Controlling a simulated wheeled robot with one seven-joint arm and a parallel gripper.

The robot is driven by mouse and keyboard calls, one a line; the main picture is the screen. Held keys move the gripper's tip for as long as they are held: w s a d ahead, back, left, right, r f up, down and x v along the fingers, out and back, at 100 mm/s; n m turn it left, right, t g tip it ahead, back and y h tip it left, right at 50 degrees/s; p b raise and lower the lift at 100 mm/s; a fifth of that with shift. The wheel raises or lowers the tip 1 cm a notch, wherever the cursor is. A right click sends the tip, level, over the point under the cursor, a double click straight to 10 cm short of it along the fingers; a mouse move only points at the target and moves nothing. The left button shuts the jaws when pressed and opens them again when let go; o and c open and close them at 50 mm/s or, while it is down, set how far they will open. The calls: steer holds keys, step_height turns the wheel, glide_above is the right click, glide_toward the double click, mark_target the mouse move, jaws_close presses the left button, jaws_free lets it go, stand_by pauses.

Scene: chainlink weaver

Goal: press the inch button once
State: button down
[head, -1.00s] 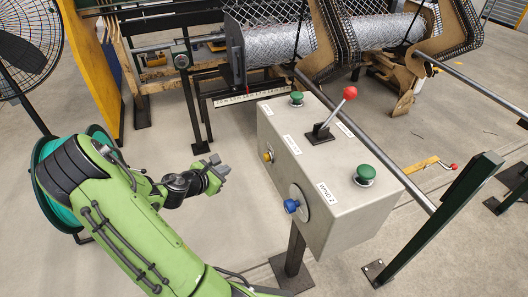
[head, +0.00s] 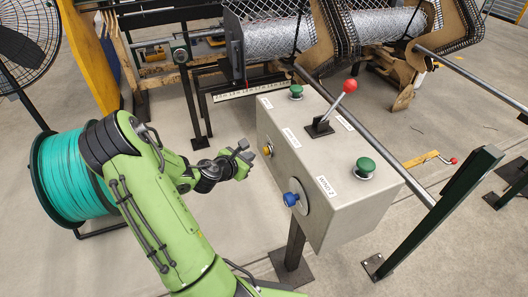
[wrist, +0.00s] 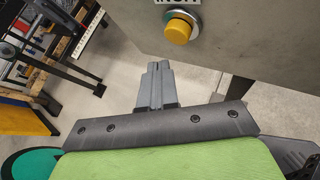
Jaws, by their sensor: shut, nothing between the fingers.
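The inch button is a yellow round button (wrist: 178,30) in a silver ring, under a label partly cut off at the top of the wrist view. In the head view the yellow button (head: 267,151) sits on the left side face of the grey control box (head: 335,210). My gripper (head: 245,150) is left of that face at about the button's height, apart from it. In the wrist view my gripper (wrist: 158,66) is shut and empty, its tips below and slightly left of the button.
The box also carries a blue knob (head: 291,199) on the same face, and two green buttons (head: 364,167) and a red-topped lever (head: 350,86) on top. A teal cable reel (head: 70,177) stands left, behind my arm.

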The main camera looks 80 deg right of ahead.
steer(key=shift+s+d, duration=0.3)
steer(key=shift+s, duration=0.3)
stand_by(1.6)
steer(key=shift+s+d+p, duration=0.25)
steer(key=shift+s+p, duration=0.1)
steer(key=shift+p, duration=0.05)
steer(key=shift+s+d+r, duration=0.1)
steer(key=shift+s+d, duration=0.15)
steer(key=shift+s, duration=0.2)
stand_by(0.6)
steer(key=shift+w+a, duration=0.5)
steer(key=shift+w, duration=0.25)
steer(key=w, duration=0.1)
steer(key=w+a, duration=0.1)
steer(key=w, duration=0.1)
steer(key=w+a, duration=0.1)
steer(key=shift+w+a, duration=0.2)
steer(key=shift+a, duration=0.05)
